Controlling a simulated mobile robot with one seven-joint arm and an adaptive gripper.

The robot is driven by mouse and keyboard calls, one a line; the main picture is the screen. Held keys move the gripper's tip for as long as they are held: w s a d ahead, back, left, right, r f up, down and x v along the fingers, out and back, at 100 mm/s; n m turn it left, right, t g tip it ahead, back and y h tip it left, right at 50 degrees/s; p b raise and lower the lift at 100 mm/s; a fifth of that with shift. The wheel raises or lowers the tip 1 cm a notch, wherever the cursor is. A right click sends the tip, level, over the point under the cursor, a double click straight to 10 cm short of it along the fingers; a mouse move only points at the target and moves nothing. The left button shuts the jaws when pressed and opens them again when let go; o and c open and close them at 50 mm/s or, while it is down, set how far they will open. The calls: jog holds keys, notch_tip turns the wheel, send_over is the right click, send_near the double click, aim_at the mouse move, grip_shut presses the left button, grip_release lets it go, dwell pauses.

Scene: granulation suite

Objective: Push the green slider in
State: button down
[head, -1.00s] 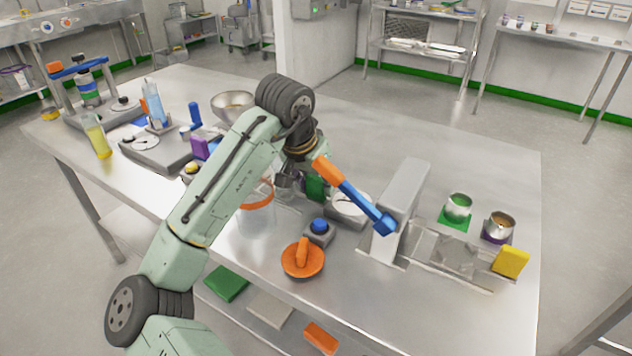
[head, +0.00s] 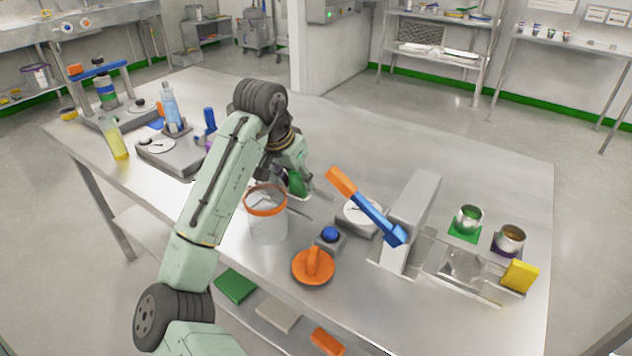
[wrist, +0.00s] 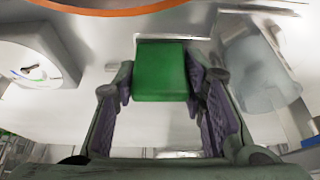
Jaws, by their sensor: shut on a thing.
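The green slider (wrist: 160,72) is a green block between the two fingers of my gripper (wrist: 160,88) in the wrist view. The fingers are shut on its two sides. In the head view the slider (head: 297,183) shows as a small green patch below my wrist, just behind and right of the clear vessel with the orange rim (head: 266,200). My gripper (head: 296,178) is partly hidden there by my own arm. The track under the slider is mostly hidden, so how far in it stands cannot be told.
A white dial (head: 356,216), a blue button (head: 331,234) and an orange knob (head: 313,268) stand close on the right. A blue lever with an orange grip (head: 366,205) leans from a grey post (head: 412,215).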

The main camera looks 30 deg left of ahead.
jog(key=shift+a, duration=0.2)
jog(key=c, duration=1)
grip_release()
jog(key=v, duration=1.2)
jog(key=shift+w+d, duration=0.1)
jog(key=shift+c, duration=0.5)
